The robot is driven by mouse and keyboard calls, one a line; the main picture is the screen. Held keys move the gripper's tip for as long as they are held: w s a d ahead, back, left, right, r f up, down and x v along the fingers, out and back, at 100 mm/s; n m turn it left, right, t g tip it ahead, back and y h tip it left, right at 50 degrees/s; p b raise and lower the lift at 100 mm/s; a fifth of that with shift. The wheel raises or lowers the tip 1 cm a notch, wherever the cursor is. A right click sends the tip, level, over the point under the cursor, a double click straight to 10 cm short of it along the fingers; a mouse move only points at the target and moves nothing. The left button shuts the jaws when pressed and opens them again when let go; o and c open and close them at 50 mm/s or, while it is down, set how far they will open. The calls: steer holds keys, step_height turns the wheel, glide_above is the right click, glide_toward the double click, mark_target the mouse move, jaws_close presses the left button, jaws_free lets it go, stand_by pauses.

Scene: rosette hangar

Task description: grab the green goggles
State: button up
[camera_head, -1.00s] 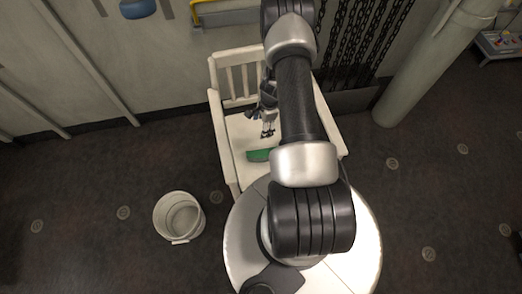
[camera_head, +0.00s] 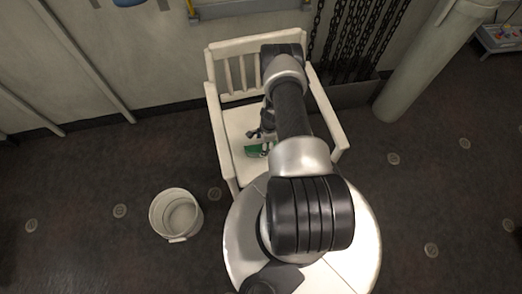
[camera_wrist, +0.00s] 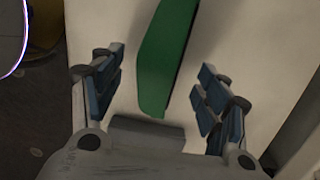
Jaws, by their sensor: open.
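The green goggles (camera_head: 252,150) lie on the seat of a white chair (camera_head: 237,121), partly hidden by my arm in the head view. In the wrist view the green goggles (camera_wrist: 166,58) stretch from the top edge down between my fingers. My gripper (camera_wrist: 160,92) is open, with one finger on each side of the goggles and a gap on both sides. I cannot tell how far above the seat the fingertips are. In the head view my gripper (camera_head: 262,141) is small and partly hidden at the goggles.
The chair has armrests on both sides and a slatted back against the wall. A white bucket (camera_head: 176,214) stands on the floor at left. Dark chains (camera_head: 352,40) hang behind the chair, and a thick pale pillar (camera_head: 425,65) stands to the right. The floor at left and right is mostly clear.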

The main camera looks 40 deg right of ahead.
steer(key=f+b, duration=0.1)
steer(key=f, duration=0.2)
steer(key=a+f+b, duration=0.1)
steer(key=f, duration=0.1)
steer(key=shift+w+a+f+b, duration=0.1)
steer(key=shift+w+b, duration=0.2)
steer(key=c, duration=1.2)
steer(key=shift+o, duration=0.2)
